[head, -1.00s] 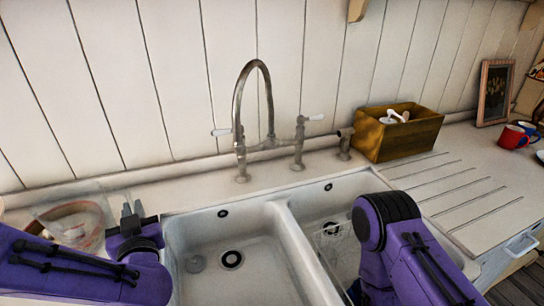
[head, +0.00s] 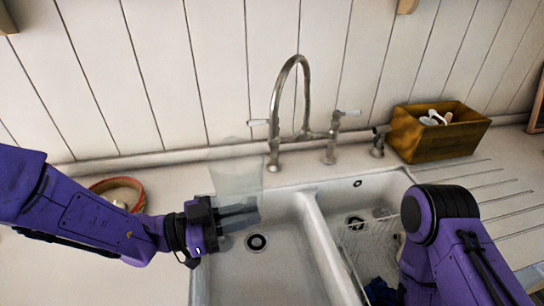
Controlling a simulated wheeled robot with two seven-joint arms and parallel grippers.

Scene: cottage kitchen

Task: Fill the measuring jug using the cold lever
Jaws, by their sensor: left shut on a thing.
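My left gripper (head: 254,215) is shut on the clear, see-through measuring jug (head: 236,178), which looks upright. It holds the jug at the left basin's back left side, to the left of the tap spout. The jug's lower part is hard to make out behind the fingers. The tall metal tap (head: 303,95) arches over the back of the sink. It has a white-tipped lever at the left (head: 258,122) and another at the right (head: 347,113); I cannot tell which is cold. No water shows. My right arm comes in at the right; its gripper is out of sight.
The white double sink (head: 308,215) has a left basin with a drain and a right basin holding a wire rack (head: 365,245). A wooden box (head: 436,135) with white-handled items stands at the back right.

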